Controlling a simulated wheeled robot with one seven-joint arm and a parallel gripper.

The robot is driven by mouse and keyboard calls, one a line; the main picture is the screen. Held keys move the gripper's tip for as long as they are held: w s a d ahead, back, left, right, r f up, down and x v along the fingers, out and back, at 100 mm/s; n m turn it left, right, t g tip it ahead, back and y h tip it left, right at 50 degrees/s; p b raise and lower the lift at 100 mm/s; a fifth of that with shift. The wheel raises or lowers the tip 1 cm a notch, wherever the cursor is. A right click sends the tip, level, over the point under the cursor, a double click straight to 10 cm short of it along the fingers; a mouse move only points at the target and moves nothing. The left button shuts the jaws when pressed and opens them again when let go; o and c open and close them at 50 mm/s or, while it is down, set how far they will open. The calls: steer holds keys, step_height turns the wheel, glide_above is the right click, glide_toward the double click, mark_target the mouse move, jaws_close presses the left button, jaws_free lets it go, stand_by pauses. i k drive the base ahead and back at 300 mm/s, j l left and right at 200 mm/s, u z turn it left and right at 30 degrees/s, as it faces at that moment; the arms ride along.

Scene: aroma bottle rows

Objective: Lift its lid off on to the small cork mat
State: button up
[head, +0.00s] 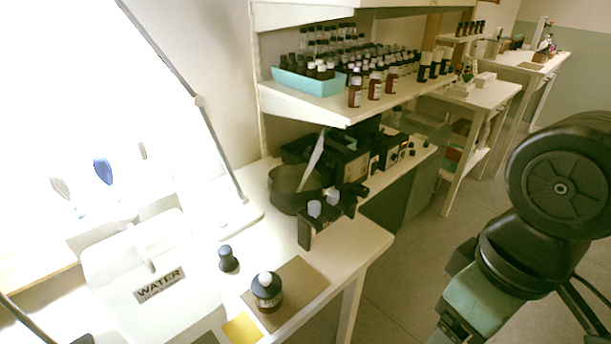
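A dark round bottle (267,297) with a white band and a pale top stands upright on a flat brown mat (305,278) at the front of the white bench. A smaller yellow-tan square (241,328) lies beside that mat at its lower left; which of the two is the small cork mat I cannot tell for certain. A small black knob-shaped piece (228,260) stands on the bench behind the bottle. My dark arm is at the right, over the floor and away from the bench; my gripper is not in view.
A white tank labelled WATER (158,284) stands left of the bottle. A black holder (306,235) with pale-capped pieces and a dark bowl (289,190) are behind. A shelf above carries bottle rows and a turquoise tray (312,83).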

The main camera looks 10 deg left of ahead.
mark_target(266, 284)
steer(key=k+j, duration=0.1)
steer(key=j, duration=0.4)
steer(key=k+j+z, duration=0.1)
steer(key=j, duration=0.4)
steer(key=k+j, duration=0.1)
steer(key=j, duration=0.35)
steer(key=k+j, duration=0.1)
steer(key=j, duration=0.4)
steer(key=z, duration=0.05)
